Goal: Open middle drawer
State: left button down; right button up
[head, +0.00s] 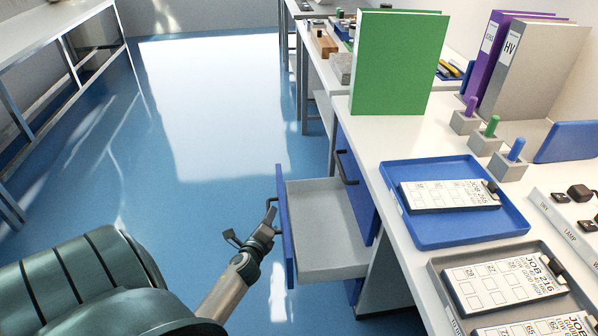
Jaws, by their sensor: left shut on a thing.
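The drawer (325,226) with a blue front and a grey inside stands pulled out from the cabinet under the white bench. Its inside looks empty. Its dark handle (279,184) is on the outer side of the blue front. My left gripper (268,216) is at this front and shut on the handle; the fingertips are partly hard to make out. My right gripper is not in view.
The bench top carries a blue tray (466,235) with a clipboard, a grey tray (437,272) with clipboards, a green binder (398,65), and purple and grey binders. Blue floor (150,222) is clear left of the drawer. A metal-legged table (50,45) stands far left.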

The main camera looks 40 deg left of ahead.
pick_arm(q)
jog(key=s+a, duration=0.8)
jog(key=s, duration=0.2)
jog(key=shift+s+a, duration=0.2)
jog(key=shift+a, duration=0.2)
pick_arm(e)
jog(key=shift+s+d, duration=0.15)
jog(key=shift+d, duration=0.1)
pick_arm(q)
jog(key=c, duration=2.1)
grip_release()
jog(key=v, duration=1.7)
jog(key=shift+s+r, duration=0.1)
jog(key=shift+s, duration=0.05)
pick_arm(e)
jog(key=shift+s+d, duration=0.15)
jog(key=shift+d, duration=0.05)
pick_arm(q)
jog(key=shift+s, duration=0.1)
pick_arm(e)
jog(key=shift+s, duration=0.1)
